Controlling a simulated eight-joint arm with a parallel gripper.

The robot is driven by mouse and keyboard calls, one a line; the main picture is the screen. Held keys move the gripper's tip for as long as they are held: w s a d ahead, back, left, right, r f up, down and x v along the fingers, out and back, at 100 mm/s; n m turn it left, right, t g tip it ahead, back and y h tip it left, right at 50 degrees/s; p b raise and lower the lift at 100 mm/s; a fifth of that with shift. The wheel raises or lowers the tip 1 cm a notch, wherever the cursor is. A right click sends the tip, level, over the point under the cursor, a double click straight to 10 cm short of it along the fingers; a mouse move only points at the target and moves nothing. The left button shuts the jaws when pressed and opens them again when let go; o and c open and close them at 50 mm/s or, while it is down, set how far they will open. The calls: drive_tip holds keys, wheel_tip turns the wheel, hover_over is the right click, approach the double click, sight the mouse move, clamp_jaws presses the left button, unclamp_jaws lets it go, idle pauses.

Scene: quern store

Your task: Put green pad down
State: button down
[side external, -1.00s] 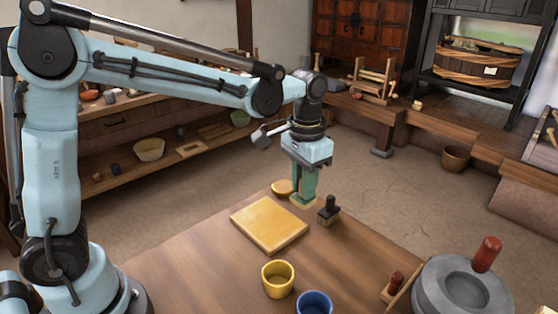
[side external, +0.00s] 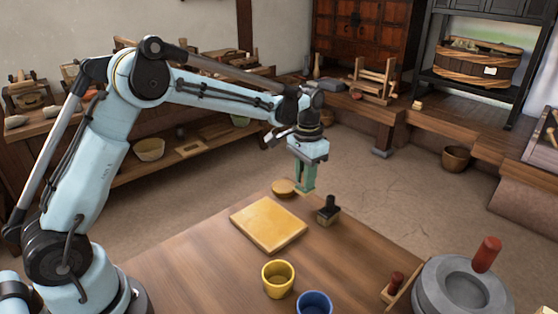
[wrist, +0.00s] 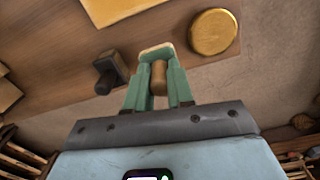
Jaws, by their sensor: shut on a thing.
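My gripper (side external: 305,178) is shut on a short brown wooden handle (wrist: 158,78) between its green fingers. In the wrist view, the green pad (wrist: 155,50) appears just beyond the fingertips as a small piece with a pale tan edge, joined to this handle as far as I can tell. In the side view the pad is hard to tell from the green fingers. My gripper is near the far corner of the wooden table (side external: 190,262), between a round golden disc (side external: 283,187) and a black-handled block (side external: 328,210). I cannot tell whether the pad touches the table.
A yellow board (side external: 269,224) lies left of the block. A yellow cup (side external: 278,279) and blue cup (side external: 314,303) stand nearer the front. A grey stone quern (side external: 462,290) with a red handle (side external: 487,254) is at right. Bare tabletop lies between block and cups.

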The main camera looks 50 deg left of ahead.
drive_tip(key=shift+f, duration=2)
drive_tip(key=c, duration=1)
unclamp_jaws()
drive_tip(key=shift+f, duration=0.15)
